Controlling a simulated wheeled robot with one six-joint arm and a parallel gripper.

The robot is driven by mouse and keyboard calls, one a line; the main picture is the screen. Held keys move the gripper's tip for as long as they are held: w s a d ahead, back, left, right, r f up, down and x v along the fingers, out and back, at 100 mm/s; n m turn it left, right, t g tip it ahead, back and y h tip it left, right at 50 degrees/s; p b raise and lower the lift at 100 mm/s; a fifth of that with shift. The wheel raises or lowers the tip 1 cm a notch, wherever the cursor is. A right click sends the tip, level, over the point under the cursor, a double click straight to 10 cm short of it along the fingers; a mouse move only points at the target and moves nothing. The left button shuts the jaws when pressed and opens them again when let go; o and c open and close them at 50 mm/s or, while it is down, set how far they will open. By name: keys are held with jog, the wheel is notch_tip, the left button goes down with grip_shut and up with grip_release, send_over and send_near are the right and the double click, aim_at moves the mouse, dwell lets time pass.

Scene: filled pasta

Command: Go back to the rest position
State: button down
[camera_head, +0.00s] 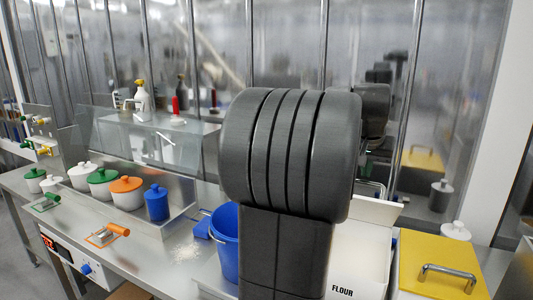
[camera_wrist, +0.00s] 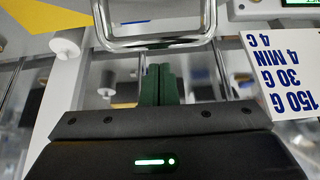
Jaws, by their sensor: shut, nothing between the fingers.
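My gripper (camera_wrist: 158,84) shows in the wrist view as two dark green fingers pressed together, empty. They point up the picture towards a shiny metal loop (camera_wrist: 155,42); I cannot tell whether they touch it. In the head view my own dark grey arm fills the middle and my gripper does not show there.
In the head view, a blue bucket (camera_head: 226,240) and a white FLOUR bin (camera_head: 357,262) stand beside my arm. A yellow lid (camera_head: 425,254) with a metal handle is at right. Lidded pots, including an orange one (camera_head: 127,194), line the left counter. A printed card (camera_wrist: 283,75) shows in the wrist view.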

notch_tip(320, 180, down, 4)
jog(key=b, duration=0.2)
jog(key=shift+r+b, duration=0.25)
jog(key=shift+b, duration=0.05)
jog(key=w+d+p, duration=0.3)
jog(key=w+p, duration=0.1)
jog(key=w, duration=0.3)
jog(key=w+d+p, duration=0.4)
jog(key=w, duration=0.4)
jog(key=shift+r, duration=0.35)
jog(key=shift+r, duration=0.1)
